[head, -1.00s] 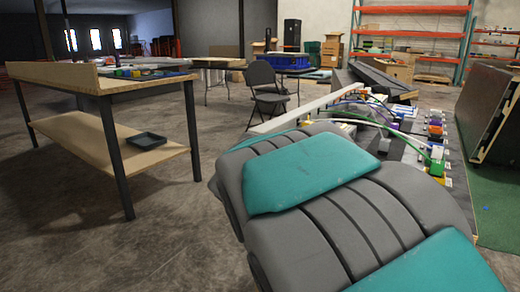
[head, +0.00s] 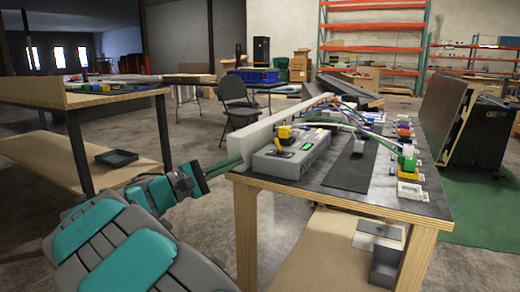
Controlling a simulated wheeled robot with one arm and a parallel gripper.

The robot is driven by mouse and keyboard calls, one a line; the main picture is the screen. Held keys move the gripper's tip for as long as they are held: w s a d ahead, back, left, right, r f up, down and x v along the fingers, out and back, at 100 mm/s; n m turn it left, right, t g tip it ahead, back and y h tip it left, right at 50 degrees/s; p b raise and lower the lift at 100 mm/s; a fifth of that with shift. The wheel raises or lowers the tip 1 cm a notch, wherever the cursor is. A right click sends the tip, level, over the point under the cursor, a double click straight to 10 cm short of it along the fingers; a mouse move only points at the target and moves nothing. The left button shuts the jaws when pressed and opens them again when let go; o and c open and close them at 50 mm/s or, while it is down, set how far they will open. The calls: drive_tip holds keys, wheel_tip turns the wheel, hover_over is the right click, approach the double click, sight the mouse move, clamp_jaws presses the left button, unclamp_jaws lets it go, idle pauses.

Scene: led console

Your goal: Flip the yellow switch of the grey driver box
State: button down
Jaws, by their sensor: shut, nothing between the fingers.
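The grey driver box (head: 291,158) sits at the near left corner of the console table. Its yellow switch (head: 279,146) stands up on the left part of its top, and a small green display (head: 307,147) shows to the right of it. My gripper (head: 240,159) is shut and empty, with thin greenish fingers pointing right, just left of the box. The fingertips are close to the end of a pale upright board along the table's left side; whether they touch it I cannot tell.
The console table (head: 345,202) carries a dark strip, cables and several small coloured modules, including a green one (head: 407,164). A yellow block (head: 285,132) is behind the switch. A workbench (head: 100,94) stands at left, a folding chair (head: 235,100) behind. A dark panel (head: 445,105) leans at right.

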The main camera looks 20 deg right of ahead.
sight(262, 155)
drive_tip(key=shift+w+a+r, duration=0.15)
drive_tip(key=shift+w+a, duration=0.2)
drive_tip(key=shift+a, duration=0.1)
drive_tip(key=x, duration=1)
drive_tip(key=shift+p, duration=0.35)
